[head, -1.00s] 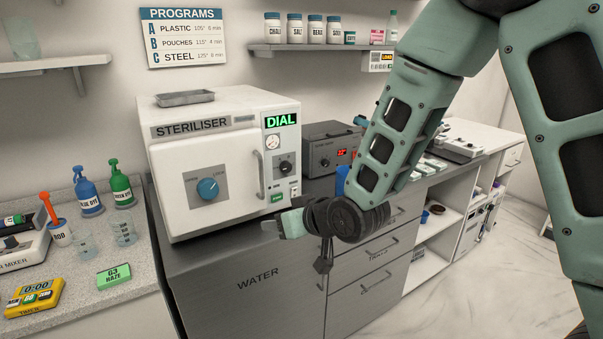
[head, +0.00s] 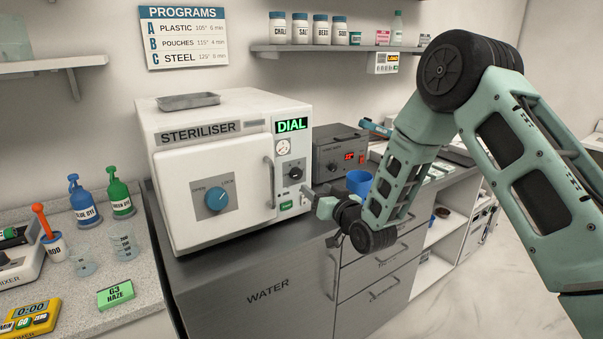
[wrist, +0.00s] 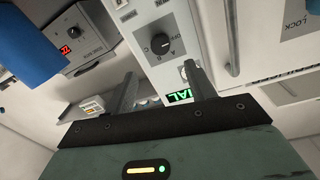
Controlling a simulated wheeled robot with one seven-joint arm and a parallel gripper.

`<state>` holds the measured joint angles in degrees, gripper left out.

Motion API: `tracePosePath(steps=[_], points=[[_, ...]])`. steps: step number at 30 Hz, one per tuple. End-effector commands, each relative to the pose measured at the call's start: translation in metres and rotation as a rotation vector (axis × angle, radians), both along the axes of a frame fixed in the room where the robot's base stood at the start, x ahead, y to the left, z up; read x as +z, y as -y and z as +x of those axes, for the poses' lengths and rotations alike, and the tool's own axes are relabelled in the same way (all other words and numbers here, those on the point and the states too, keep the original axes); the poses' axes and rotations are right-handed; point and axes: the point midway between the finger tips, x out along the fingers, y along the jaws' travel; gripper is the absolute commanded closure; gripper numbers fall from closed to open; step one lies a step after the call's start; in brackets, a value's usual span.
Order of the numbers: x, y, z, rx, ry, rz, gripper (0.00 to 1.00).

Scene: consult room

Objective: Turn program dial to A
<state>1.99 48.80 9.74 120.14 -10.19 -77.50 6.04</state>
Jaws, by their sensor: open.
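The steriliser (head: 230,125) is a white box on the grey cabinet, with its door shut. The program dial is a small black knob (head: 295,173) on its right-hand panel, below a round gauge and a green lit display (head: 291,125) reading DIAL. In the wrist view the dial (wrist: 161,44) is upside down with OFF lettering by it; I cannot tell its setting for sure. My gripper (head: 312,194) is open and empty, just in front of the panel, below and right of the dial. In the wrist view its fingers (wrist: 160,76) are apart, and the dial lies beyond them, untouched.
A blue turning handle (head: 217,199) and a bar handle (head: 268,186) are on the steriliser door. A blue cup (head: 359,182) and a grey device with a red display (head: 338,152) stand right of it. The PROGRAMS sign (head: 183,37) hangs above.

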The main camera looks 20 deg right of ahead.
Motion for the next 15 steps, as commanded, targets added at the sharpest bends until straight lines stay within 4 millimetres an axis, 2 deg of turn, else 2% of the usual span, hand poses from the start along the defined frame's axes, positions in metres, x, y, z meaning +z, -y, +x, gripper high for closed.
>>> tracePosePath(steps=[3, 9, 15], points=[[0.003, -0.007, 0.025, 0.001, 0.0, 0.0, 0.45], [0.003, -0.017, 0.062, 0.001, 0.0, 0.0, 0.45], [0.001, -0.023, 0.085, 0.001, -0.001, 0.0, 0.45]])
